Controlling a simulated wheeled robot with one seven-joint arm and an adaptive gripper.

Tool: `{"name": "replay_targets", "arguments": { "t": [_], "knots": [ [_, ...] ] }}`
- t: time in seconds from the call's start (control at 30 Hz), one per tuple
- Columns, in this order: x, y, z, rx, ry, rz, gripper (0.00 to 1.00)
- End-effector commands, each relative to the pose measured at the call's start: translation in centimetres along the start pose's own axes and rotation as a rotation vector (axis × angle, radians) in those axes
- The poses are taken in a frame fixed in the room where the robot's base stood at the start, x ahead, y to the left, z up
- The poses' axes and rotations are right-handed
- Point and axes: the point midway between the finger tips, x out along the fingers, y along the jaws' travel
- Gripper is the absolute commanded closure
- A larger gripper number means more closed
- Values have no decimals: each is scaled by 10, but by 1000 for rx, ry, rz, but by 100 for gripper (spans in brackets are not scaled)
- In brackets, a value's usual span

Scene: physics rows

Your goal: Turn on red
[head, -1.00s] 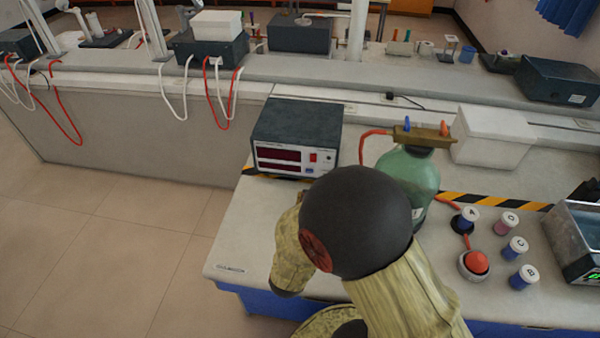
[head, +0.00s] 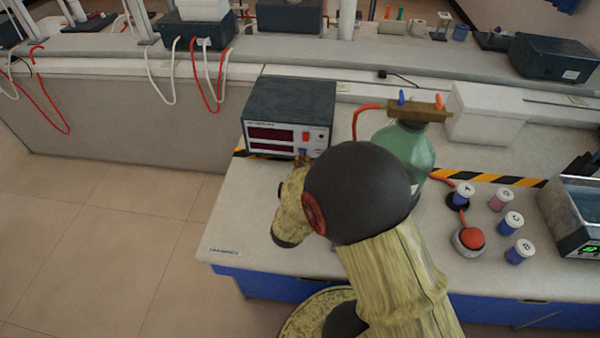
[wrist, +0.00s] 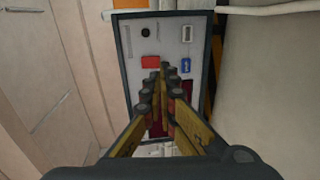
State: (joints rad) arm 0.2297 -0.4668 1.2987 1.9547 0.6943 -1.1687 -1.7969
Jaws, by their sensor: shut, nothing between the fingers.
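A dark box-shaped instrument (head: 290,97) stands on the bench with a white front panel, dark red displays and a small red switch (head: 306,136). A blue switch sits below the red one. In the wrist view the panel appears turned on its side, with the red switch (wrist: 150,62) left of the fingertips and the blue switch (wrist: 186,66) to their right. My gripper (wrist: 164,70) is shut and empty, pointing at the panel; I cannot tell if it touches. In the head view my gripper (head: 302,160) is small, at the panel's lower right, mostly hidden by my arm.
A green bottle (head: 405,150) with blue and orange taps stands right of the instrument, partly behind my arm. A round red button (head: 472,238), several lidded jars (head: 510,223) and a metal bath (head: 575,215) are farther right. A white box (head: 485,112) stands behind.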

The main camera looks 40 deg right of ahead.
Motion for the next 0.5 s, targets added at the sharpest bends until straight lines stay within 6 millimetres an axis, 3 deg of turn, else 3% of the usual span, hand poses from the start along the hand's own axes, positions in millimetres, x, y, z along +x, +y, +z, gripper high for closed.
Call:
{"name": "replay_targets", "arguments": {
  "t": [0.2,0.5],
  "knots": [
    [39,-3,1,2,-2,1,100],
    [62,-1,0,0,1,0,100]
  ]
}}
